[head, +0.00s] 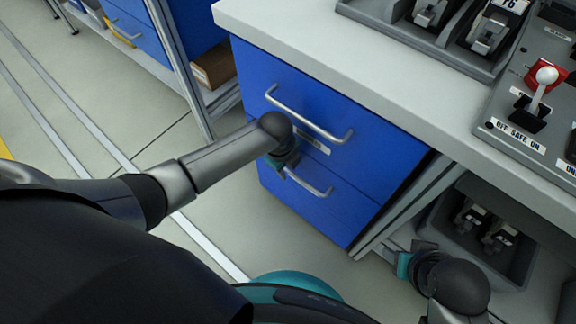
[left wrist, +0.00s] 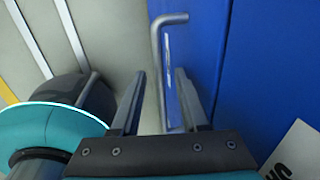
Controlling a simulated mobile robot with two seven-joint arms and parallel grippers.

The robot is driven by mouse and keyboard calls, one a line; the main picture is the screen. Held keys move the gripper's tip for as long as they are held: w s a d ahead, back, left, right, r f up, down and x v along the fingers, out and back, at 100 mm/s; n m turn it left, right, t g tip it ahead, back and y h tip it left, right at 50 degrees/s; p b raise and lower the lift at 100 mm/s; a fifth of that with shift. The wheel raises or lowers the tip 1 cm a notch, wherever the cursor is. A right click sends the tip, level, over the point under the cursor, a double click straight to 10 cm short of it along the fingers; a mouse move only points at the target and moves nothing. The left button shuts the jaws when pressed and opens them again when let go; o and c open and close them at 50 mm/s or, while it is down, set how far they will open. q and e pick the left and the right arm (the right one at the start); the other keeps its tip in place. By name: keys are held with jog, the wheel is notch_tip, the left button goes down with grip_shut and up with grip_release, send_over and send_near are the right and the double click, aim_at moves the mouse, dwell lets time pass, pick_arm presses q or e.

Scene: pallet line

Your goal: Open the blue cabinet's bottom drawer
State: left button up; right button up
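The blue cabinet (head: 262,75) stands under the counter with its top drawer (head: 370,143) and bottom drawer (head: 345,215) both shut. The bottom drawer's grey bar handle (head: 318,190) is partly hidden by my left gripper (head: 284,168), which is at the handle's left part. In the left wrist view, my left gripper (left wrist: 160,74) is open, with a finger on each side of the handle bar (left wrist: 156,48) and gaps visible. The top drawer's handle (head: 305,120) is just above my left wrist. My right gripper (head: 404,262) is low at the right; its fingers are not clear.
The light counter (head: 330,55) overhangs the cabinet and carries switch panels (head: 530,115). A grey bin (head: 455,235) with switch parts sits on a shelf at the right. Another blue drawer unit (head: 140,25) stands at the back left. The floor left of the cabinet is clear.

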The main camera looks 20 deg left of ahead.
pick_arm(q)
grip_shut()
dwell(1.3)
